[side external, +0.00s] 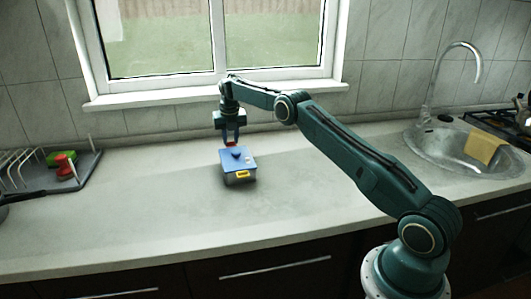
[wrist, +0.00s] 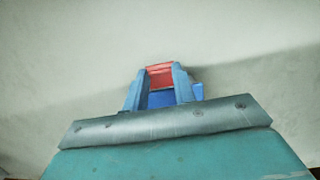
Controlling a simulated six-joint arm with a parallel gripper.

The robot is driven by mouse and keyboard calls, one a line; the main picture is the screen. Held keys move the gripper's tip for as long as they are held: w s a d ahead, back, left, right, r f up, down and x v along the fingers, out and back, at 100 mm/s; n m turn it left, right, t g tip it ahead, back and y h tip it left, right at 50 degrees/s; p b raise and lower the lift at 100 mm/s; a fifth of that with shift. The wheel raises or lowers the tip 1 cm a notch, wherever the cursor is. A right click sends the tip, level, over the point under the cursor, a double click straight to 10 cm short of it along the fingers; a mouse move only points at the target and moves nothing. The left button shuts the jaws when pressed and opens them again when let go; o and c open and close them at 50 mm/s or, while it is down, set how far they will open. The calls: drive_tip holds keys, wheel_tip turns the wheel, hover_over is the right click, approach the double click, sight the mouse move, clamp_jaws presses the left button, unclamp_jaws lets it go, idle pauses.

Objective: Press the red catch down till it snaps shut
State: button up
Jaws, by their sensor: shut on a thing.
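A small box (side external: 239,181) with a grey body stands on the counter, with a blue lid (side external: 247,159) on top. A yellow catch (side external: 242,174) is on its near side. My gripper (side external: 231,143) points down at the far edge of the lid, its blue fingers shut on the red catch (wrist: 160,69). In the wrist view the red catch shows between the fingertips, and a piece of the blue lid (wrist: 162,98) shows below it. The box's far side is hidden in the side view, so I cannot tell the catch's exact angle.
A dark dish rack (side external: 76,172) with a red and green item (side external: 64,165) stands at the left. A sink (side external: 465,150) with a tap and a yellow cloth (side external: 484,146) is at the right. The counter (side external: 130,215) around the box is clear. The window wall is behind.

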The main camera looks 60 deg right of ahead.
drive_tip(key=shift+s+f+g+y, duration=0.1)
drive_tip(key=shift+g+y, duration=0.2)
idle(0.4)
drive_tip(key=o, duration=1)
drive_tip(key=shift+t, duration=0.4)
drive_tip(key=shift+s+a+r+t+h, duration=0.3)
drive_tip(key=shift+a+t+h, duration=0.05)
drive_tip(key=shift+t+h, duration=0.5)
